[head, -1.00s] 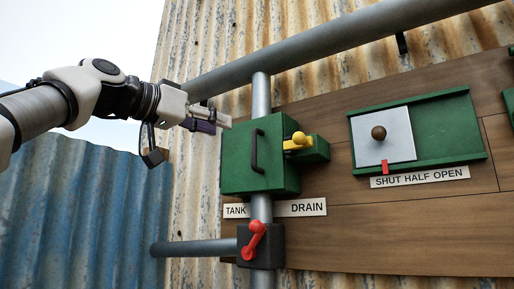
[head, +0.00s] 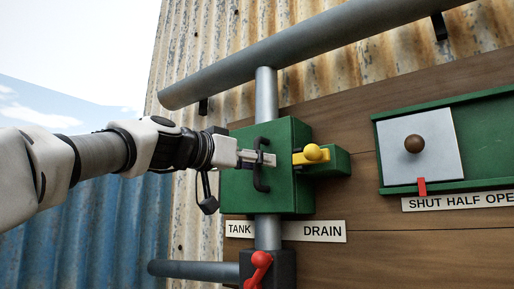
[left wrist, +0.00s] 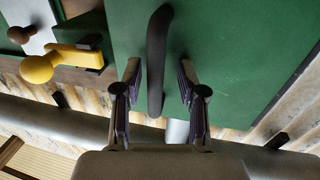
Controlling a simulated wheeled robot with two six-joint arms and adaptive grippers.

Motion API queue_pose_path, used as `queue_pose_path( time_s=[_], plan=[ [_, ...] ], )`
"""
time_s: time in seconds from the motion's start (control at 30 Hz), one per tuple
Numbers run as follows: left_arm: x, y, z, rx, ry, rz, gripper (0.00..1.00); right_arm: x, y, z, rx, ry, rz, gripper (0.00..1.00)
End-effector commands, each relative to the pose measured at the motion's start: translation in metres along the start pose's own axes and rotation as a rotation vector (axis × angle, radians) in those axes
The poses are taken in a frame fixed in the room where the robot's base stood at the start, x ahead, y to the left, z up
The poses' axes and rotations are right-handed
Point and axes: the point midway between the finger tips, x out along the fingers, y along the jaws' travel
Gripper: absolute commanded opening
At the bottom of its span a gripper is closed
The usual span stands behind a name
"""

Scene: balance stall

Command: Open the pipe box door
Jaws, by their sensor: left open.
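The green pipe box (head: 292,150) is mounted on the grey vertical pipe, with its door (head: 236,188) shut. A black bar handle (head: 259,172) stands upright on the door and also shows in the left wrist view (left wrist: 157,50). My left gripper (head: 268,159) is at the handle in the head view. In the left wrist view its open fingers (left wrist: 158,88) are on either side of the handle, with gaps to it. A yellow latch (head: 313,153) sits at the box's right side and also shows in the wrist view (left wrist: 45,65). My right gripper is not in view.
A sliding plate with a brown knob (head: 414,144) is on the wooden board to the right. A red lever (head: 260,263) is below the box. A thick grey pipe (head: 320,44) slopes across above it. Labels (head: 314,231) sit under the box.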

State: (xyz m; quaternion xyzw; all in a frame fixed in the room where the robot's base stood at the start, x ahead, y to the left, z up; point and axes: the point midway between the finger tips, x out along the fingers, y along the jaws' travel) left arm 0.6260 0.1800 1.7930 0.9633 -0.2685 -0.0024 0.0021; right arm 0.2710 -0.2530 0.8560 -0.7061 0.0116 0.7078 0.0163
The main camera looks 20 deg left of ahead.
Motion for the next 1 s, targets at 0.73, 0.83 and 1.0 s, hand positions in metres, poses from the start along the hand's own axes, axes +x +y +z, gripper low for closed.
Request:
queue_pose_path(
  time_s=[0.73,0.83,1.0],
  plan=[
    [0.0006,0.0002,0.0015,-0.001,-0.001,0.019,0.00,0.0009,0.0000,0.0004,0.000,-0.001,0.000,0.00],
    [0.0008,0.0006,0.0020,-0.001,-0.002,0.030,0.00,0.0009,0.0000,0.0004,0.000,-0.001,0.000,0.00],
    [0.0010,0.0005,0.0027,0.000,-0.004,0.052,0.00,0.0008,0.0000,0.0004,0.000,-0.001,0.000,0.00]
  ],
)
